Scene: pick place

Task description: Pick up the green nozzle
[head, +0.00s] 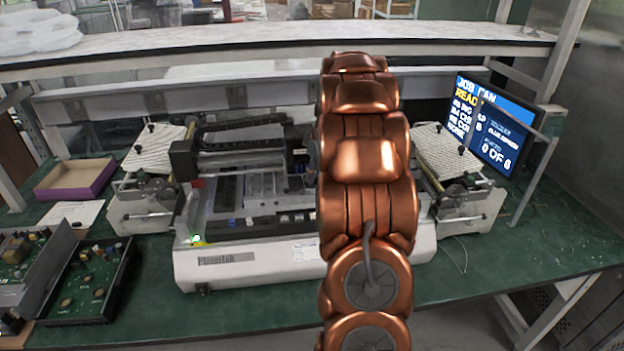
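I cannot pick out a green nozzle in the head view. A small bright green spot (196,238) glows at the front left corner of the white machine (250,268), and it looks like a light. Several small blue and pale parts (240,222) sit in a row along the machine's front inner edge, too small to make out. My copper-coloured arm rises through the middle of the view and hides part of the machine's right half. My gripper does not show.
The machine stands on a green bench (520,255). Open electronics trays (90,280) and a cardboard box (75,178) lie at the left. A monitor (490,125) stands at the right. A shelf (250,38) spans the back. The bench's right front is clear.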

